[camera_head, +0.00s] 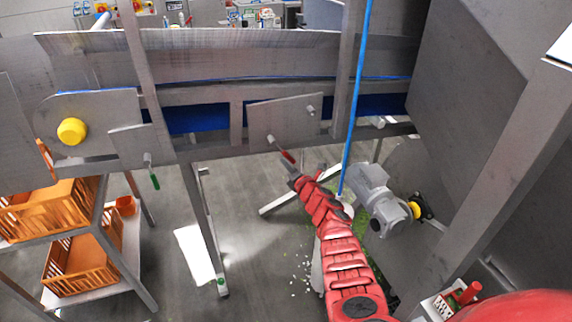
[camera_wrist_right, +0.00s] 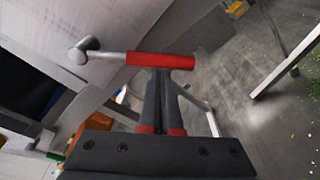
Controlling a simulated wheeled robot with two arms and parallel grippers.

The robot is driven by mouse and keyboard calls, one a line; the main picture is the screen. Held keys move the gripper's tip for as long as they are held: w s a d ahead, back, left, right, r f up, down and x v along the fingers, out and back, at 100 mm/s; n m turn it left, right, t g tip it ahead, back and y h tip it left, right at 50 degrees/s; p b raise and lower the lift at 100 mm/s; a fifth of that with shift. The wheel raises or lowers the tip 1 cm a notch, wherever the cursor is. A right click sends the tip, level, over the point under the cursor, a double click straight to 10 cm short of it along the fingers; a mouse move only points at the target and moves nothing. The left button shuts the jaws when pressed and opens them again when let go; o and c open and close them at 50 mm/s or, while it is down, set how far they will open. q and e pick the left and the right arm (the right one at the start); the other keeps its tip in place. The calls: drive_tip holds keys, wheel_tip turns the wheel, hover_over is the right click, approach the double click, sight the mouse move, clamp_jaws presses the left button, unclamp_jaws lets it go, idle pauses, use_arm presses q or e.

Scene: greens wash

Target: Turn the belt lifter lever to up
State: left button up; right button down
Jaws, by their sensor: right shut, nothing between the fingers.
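A lever with a red handle (camera_head: 288,157) hangs from a pivot on a grey plate (camera_head: 285,117) below the conveyor, its handle tilted down and to the right. In the right wrist view its red handle (camera_wrist_right: 160,61) lies across the picture, with the round metal pivot (camera_wrist_right: 84,50) at its left. My right gripper (camera_head: 296,174) is at the handle's lower end. Its fingers (camera_wrist_right: 163,85) are together and empty, with their tips at the handle; whether they touch cannot be told. A second lever with a green handle (camera_head: 155,181) hangs farther left. My left gripper is out of view.
A steel conveyor frame with a blue belt (camera_head: 205,119) runs across. A blue upright hose (camera_head: 356,100) and a grey motor (camera_head: 377,198) stand beside my right arm. Orange crates (camera_head: 85,262) sit on a rack at left. Floor below the levers is mostly open.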

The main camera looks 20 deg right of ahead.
drive_tip(key=shift+d+r+n, duration=0.2)
drive_tip(key=shift+d+n, duration=0.2)
drive_tip(key=shift+n, duration=0.1)
drive_tip(key=shift+w+d+r+n+h+b, duration=0.1)
drive_tip(key=shift+d+r+n+h+b, duration=0.15)
drive_tip(key=shift+d+r+n+b, duration=0.6)
drive_tip(key=shift+d+r+n+h+b, duration=0.3)
drive_tip(key=shift+d+r+n, duration=0.65)
drive_tip(key=shift+n, duration=0.8)
